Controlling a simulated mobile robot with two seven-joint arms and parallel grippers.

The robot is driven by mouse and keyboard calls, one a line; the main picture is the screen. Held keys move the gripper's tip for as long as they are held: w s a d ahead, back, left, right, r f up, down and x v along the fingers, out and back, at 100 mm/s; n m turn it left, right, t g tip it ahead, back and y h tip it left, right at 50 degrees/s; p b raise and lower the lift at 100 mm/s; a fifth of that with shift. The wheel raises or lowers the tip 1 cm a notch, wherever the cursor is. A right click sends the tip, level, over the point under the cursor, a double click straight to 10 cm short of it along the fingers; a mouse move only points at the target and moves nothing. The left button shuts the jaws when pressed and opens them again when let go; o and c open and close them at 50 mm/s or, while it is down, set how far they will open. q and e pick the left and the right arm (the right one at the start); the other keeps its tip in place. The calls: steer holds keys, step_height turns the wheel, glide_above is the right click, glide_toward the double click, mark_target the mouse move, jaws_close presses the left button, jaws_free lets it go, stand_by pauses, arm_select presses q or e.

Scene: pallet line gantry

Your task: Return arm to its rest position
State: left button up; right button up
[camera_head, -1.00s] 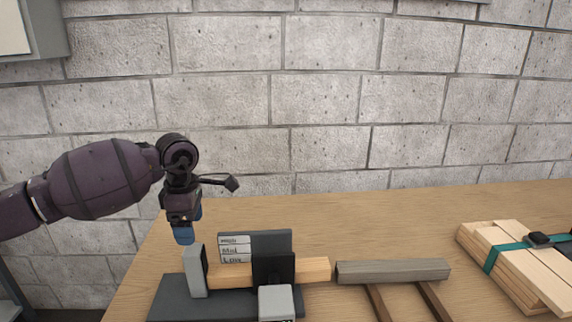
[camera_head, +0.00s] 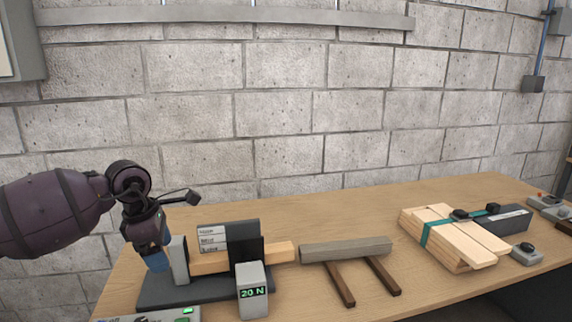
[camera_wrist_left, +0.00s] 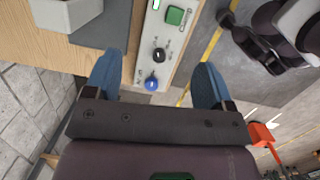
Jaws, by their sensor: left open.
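My left gripper (camera_head: 158,262) is at the left of the head view, its blue fingers pointing down beside the grey upright block of the clamp fixture (camera_head: 180,262). In the left wrist view the two blue fingers (camera_wrist_left: 155,85) are wide apart with nothing between them. Below them show a control panel (camera_wrist_left: 168,40) with a green button, a black knob and a blue knob, and the floor. My left arm reaches in from the left edge. My right gripper is in neither view.
The fixture holds a light wooden bar (camera_head: 279,252); its display reads 20 N. A grey beam (camera_head: 345,249) rests on two dark wooden strips. Strapped planks (camera_head: 455,240) lie farther right. A block wall (camera_head: 290,110) stands behind the table (camera_head: 400,290).

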arm_select(q)
steer(key=s+d+r+n+t+h, duration=0.1)
steer(key=d+r+n+t+h, duration=0.1)
steer(key=d+r+n+h, duration=0.5)
steer(key=d+r+n+t+h, duration=0.2)
steer(key=d+r+h, duration=0.2)
steer(key=d+h, duration=0.55)
steer(key=s+a+f+n+t+y, duration=0.2)
steer(key=a+f+n+t+y, duration=0.15)
steer(key=f+n, duration=0.45)
steer(key=s+a+f+n+t+y+p, duration=0.1)
steer(key=a+f+n+t+y, duration=0.3)
steer(key=n, duration=0.8)
steer(key=s+a+f+n+t+y, duration=0.2)
steer(key=f+n+t+y, duration=0.4)
steer(key=n, duration=0.5)
steer(key=s+a+f+n+g+y, duration=0.2)
steer(key=s+a+f+n+g, duration=0.1)
steer(key=s+f, duration=0.8)
steer(key=s+a+f+n+g+y+p, duration=0.1)
steer(key=s+a+f+n+g+y, duration=0.2)
steer(key=s+f, duration=0.8)
steer(key=s+a+n+g, duration=0.1)
steer(key=s+a+n, duration=0.1)
steer(key=s, duration=0.3)
steer(key=shift+n, duration=0.6)
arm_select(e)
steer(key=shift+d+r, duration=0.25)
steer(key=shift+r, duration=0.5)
